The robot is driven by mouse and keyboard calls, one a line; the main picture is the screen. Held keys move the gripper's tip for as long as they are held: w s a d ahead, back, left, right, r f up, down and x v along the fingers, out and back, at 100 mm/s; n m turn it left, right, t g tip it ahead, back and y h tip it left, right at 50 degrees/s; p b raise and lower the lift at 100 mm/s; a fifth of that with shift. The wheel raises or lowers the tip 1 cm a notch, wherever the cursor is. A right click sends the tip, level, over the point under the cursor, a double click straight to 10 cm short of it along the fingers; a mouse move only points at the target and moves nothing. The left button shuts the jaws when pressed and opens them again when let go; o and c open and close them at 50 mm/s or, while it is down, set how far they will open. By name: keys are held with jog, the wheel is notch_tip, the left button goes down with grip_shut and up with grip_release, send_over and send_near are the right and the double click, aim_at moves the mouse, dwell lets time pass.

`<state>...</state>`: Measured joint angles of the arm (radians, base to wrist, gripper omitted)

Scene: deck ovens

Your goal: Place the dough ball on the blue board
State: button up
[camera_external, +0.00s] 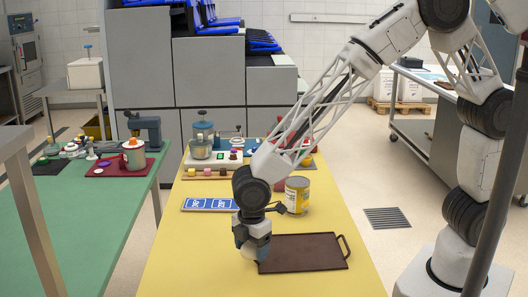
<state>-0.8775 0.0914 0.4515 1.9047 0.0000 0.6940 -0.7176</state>
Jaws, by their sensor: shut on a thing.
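My gripper (250,245) points down at the left edge of a dark brown tray with a side handle (306,253). It is shut on a pale, whitish dough ball (249,252), small in view and partly covered by the gripper. I cannot tell whether the ball touches the table or the tray edge. A flat blue board with white markings (210,204) lies on the yellow table, behind and to the left of my gripper. Nothing is seen on the board.
A yellow can (297,195) stands right of my wrist, behind the tray. Jars, small coloured pieces and a pale board (213,160) fill the back of the yellow table (185,265). The table's front left is clear. A green table (70,235) stands left.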

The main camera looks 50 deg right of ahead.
jog(key=w+d, duration=0.3)
jog(key=w+d+m, duration=0.1)
jog(key=w+d, duration=0.2)
jog(key=d, duration=0.1)
jog(key=w+d+m, duration=0.1)
jog(key=w+d, duration=0.2)
jog(key=shift+w+d+r, duration=0.2)
jog(key=shift+r, duration=0.15)
jog(key=w+d+m, duration=0.1)
jog(key=w+d, duration=0.1)
jog(key=d, duration=0.2)
jog(key=w+d+m, duration=0.1)
jog(key=w+d, duration=0.2)
jog(key=d, duration=0.2)
jog(key=w+d, duration=0.2)
jog(key=d, duration=0.2)
jog(key=shift+w+d+r+m, duration=0.4)
jog(key=shift+w, duration=0.1)
send_over(222, 204)
jog(key=shift+w+f, duration=0.2)
jog(key=shift+f, duration=0.55)
jog(key=shift+f, duration=1.75)
jog(key=shift+f, duration=0.1)
